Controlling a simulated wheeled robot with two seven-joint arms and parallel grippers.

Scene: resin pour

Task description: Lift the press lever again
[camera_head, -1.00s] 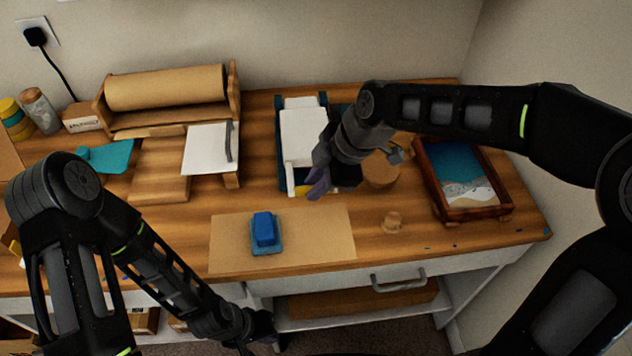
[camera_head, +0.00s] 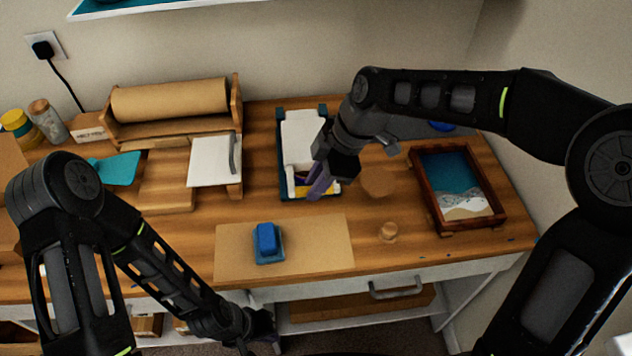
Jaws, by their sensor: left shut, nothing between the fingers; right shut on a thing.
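I cannot make out a press lever for certain. My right gripper (camera_head: 318,187) points down over the front right corner of a dark teal-framed tray or press (camera_head: 281,165) with white sheets or a white plate (camera_head: 303,135) inside. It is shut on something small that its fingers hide. Yellow and dark parts show at the frame's front end beside the fingers. A white plate with an upright grey handle (camera_head: 232,155) lies on a wooden stand to the left. My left gripper (camera_head: 265,325) is shut and empty, low in front of the table edge.
A blue block (camera_head: 267,240) sits on a brown mat (camera_head: 325,248). A wooden knob (camera_head: 388,232) and a round wooden disc (camera_head: 379,182) stand right of it. A framed sea-scene tray (camera_head: 430,190) is at right. A paper roll (camera_head: 170,100) stands at back left.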

